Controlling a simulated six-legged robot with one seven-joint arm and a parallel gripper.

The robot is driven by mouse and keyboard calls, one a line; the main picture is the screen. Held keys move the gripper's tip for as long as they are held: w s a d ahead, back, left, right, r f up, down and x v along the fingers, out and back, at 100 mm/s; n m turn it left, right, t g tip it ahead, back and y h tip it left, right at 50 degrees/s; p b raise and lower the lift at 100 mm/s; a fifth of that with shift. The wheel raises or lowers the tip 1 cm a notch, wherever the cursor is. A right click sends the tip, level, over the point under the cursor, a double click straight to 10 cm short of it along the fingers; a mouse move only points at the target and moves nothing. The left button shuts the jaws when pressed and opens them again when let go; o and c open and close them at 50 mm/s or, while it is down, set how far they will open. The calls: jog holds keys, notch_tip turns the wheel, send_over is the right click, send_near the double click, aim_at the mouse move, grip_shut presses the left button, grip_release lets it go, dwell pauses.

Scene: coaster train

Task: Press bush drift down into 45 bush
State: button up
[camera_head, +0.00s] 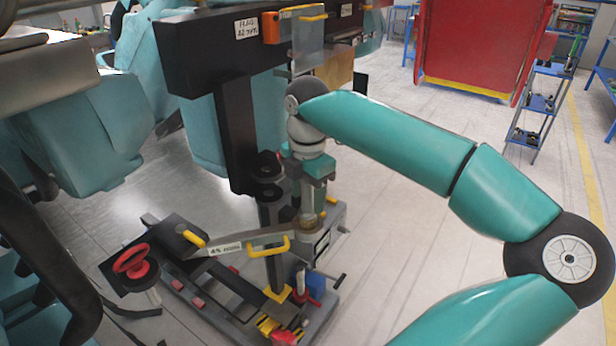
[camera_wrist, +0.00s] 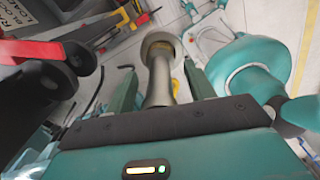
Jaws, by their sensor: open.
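My gripper (camera_head: 310,200) points down over the fixture in the head view. In the wrist view its two fingers (camera_wrist: 160,88) stand apart on either side of a metal drift-like piece (camera_wrist: 158,75) with a round, wider end. The fingers do not visibly clamp it. In the head view a brass-coloured part of this piece (camera_head: 307,222) shows just below the fingers. Beside it, a grey arm (camera_head: 225,248) with a yellow handle carries a label that seems to start with 45; the rest is too small to read. The bush itself cannot be made out.
A black post with rings (camera_head: 268,190) stands close left of my gripper, under a dark beam (camera_head: 250,45). A red handwheel (camera_head: 132,262) is at the fixture's left. A red panel (camera_head: 470,50) and blue shelves (camera_head: 540,103) stand behind. The floor at right is clear.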

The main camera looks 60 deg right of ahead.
jog(key=shift+f, duration=0.35)
grip_shut()
jog(key=shift+r, duration=0.1)
jog(key=shift+r, duration=0.55)
dwell(0.4)
